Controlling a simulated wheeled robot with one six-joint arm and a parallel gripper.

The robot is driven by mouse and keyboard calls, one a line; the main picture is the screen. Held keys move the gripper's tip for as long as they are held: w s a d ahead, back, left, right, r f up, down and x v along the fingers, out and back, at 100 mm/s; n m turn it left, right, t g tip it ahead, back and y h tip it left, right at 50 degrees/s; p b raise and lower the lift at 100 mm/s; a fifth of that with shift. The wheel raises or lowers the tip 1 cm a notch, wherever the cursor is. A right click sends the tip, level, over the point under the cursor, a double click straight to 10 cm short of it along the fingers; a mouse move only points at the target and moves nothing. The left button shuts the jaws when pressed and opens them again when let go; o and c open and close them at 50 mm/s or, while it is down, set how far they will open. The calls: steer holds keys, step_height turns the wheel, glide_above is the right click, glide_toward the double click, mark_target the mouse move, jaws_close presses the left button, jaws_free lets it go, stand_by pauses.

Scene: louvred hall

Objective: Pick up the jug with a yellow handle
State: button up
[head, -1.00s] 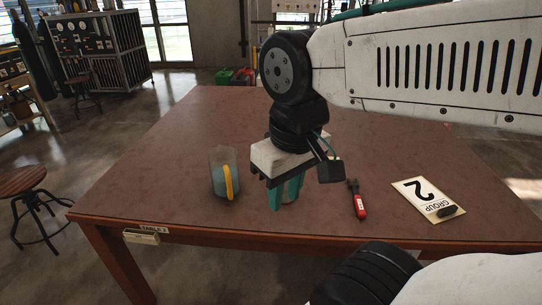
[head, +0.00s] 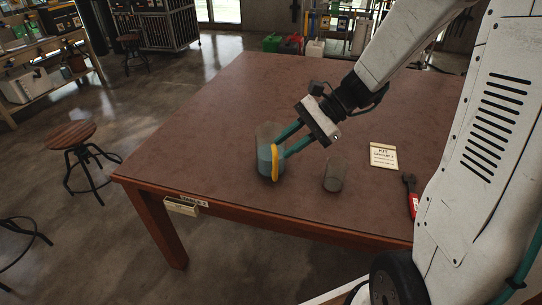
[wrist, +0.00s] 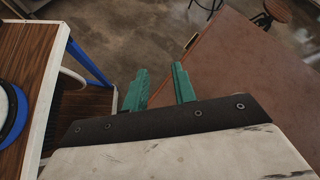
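The jug (head: 266,145) is a clear upright vessel with blue contents and a yellow handle (head: 275,163) on its near right side. It stands on the brown table (head: 230,110) in the head view. My gripper (head: 281,147) comes in from the upper right, tilted, its two teal fingers reaching the jug's right side by the handle. I cannot tell whether they touch it. In the wrist view my gripper (wrist: 160,78) has its fingers apart with nothing seen between them. The jug does not show in the wrist view.
A clear, empty-looking glass (head: 333,174) stands just right of the jug. A small lettered card (head: 383,155) and a red-handled tool (head: 412,198) lie farther right. A stool (head: 73,140) stands left of the table. The tabletop left of the jug is clear.

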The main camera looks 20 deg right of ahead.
steer(key=w+d+f+m+t+y, duration=0.2)
steer(key=w+d+f+m+t, duration=0.25)
steer(key=w+f+m, duration=0.35)
glide_toward(270, 163)
steer(key=s+a, duration=0.2)
steer(key=a, duration=0.3)
steer(key=shift+f+x, duration=0.2)
steer(key=shift+x, duration=2.85)
steer(key=shift+s, duration=0.1)
jaws_close()
